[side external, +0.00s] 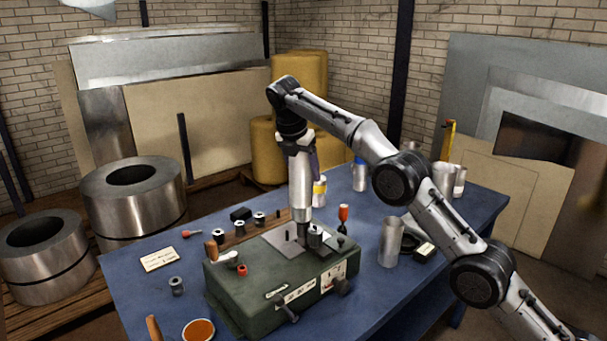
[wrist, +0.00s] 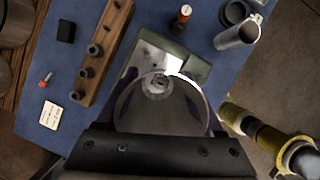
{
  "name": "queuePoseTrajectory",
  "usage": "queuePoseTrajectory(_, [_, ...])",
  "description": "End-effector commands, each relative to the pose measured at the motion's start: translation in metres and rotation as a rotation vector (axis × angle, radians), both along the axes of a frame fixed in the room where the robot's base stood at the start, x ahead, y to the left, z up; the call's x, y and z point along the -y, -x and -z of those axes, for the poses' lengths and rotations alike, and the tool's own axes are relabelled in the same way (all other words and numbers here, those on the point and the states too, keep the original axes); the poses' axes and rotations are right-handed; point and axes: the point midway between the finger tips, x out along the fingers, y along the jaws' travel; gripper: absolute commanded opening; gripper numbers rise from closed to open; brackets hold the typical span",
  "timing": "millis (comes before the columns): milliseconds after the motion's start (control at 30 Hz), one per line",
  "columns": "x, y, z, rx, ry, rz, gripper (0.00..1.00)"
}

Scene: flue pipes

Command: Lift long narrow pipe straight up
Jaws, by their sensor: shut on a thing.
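The long narrow pipe (side external: 301,185) is a pale metal tube, standing upright in the side view over the green machine's top. My gripper (side external: 300,148) is shut on its upper part. A darker, narrower piece (side external: 303,229) shows below the pale tube; I cannot tell whether it is part of the pipe or of the machine. In the wrist view, the pipe (wrist: 135,112) is a large grey rounded shape in front of my gripper, with a bright rim and a small ring inside. Its lower end is not clear.
The green machine (side external: 300,282) has knobs and levers and stands on the blue table (side external: 135,290). A wooden strip with dark knobs (wrist: 98,60) lies left. A silver cup (side external: 391,242) stands right, and a red-tipped tool (side external: 343,214) stands close behind the machine.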

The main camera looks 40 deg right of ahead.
Motion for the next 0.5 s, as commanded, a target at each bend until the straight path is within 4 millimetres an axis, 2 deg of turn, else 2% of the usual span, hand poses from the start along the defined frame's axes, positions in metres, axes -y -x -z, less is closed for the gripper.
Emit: queuePoseTrajectory(500, [-0.0001, 0.0019, -0.0123, 0.002, -0.002, 0.000, 0.00])
